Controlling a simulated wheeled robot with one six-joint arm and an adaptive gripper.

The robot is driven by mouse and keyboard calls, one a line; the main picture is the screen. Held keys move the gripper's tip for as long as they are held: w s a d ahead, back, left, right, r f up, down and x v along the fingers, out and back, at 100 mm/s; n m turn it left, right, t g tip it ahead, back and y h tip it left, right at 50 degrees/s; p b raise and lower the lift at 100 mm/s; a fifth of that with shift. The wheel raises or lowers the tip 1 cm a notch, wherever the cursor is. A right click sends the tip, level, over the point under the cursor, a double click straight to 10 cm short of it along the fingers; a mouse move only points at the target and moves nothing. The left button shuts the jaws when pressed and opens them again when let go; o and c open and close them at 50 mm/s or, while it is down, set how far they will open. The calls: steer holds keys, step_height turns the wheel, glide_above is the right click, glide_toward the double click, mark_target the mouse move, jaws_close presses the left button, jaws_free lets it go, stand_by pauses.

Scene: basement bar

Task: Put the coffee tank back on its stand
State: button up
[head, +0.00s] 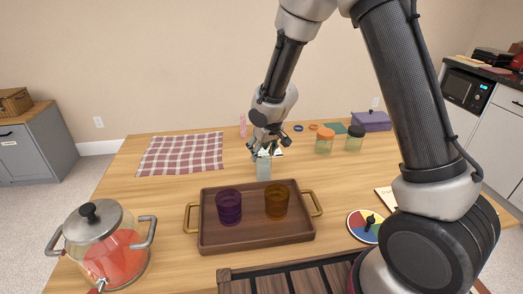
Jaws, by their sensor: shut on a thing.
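My gripper (264,153) is above the middle of the wooden table, behind the tray. It is shut on a small pale, bluish, see-through container (264,170), held at its top. The container looks upright; I cannot tell whether its bottom touches the table. A few white bits show just behind the gripper, largely hidden. A large see-through pot with red liquid, a metal lid and a tap (108,245) stands at the front left. I cannot make out a stand for certain, nor which vessel is the coffee tank.
A brown tray (258,237) with brass handles holds a purple glass (229,207) and an amber glass (277,201). A checked cloth (181,153) lies back left. Jars (325,141), a purple box (371,121) and a colour wheel (366,226) are right.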

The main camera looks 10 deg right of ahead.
steer(key=o, duration=1.4)
steer(key=shift+o, duration=0.2)
steer(key=shift+r, duration=0.1)
